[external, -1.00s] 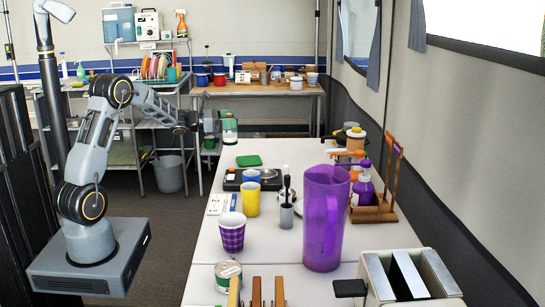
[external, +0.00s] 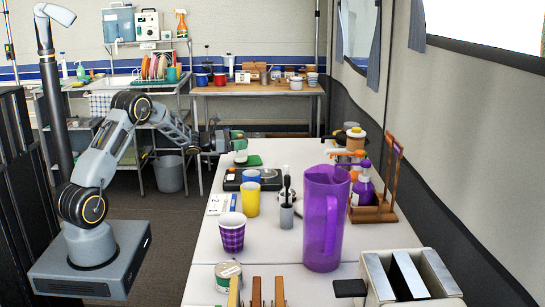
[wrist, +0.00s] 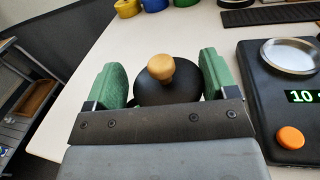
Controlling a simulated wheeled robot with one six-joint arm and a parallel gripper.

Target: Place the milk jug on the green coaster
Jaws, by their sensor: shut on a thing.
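My gripper (external: 236,142) is shut on the milk jug (external: 240,155) at the far left end of the white table. In the wrist view, the jug's black top with a round wooden knob (wrist: 161,68) sits between the green fingers of my gripper (wrist: 160,80). The coaster is hidden in the wrist view.
A black scale (external: 232,181) with an orange button (wrist: 290,137) and a dish stands close to the coaster. A yellow cup (external: 250,199), a checkered cup (external: 232,233) and a tall purple pitcher (external: 323,220) stand nearer.

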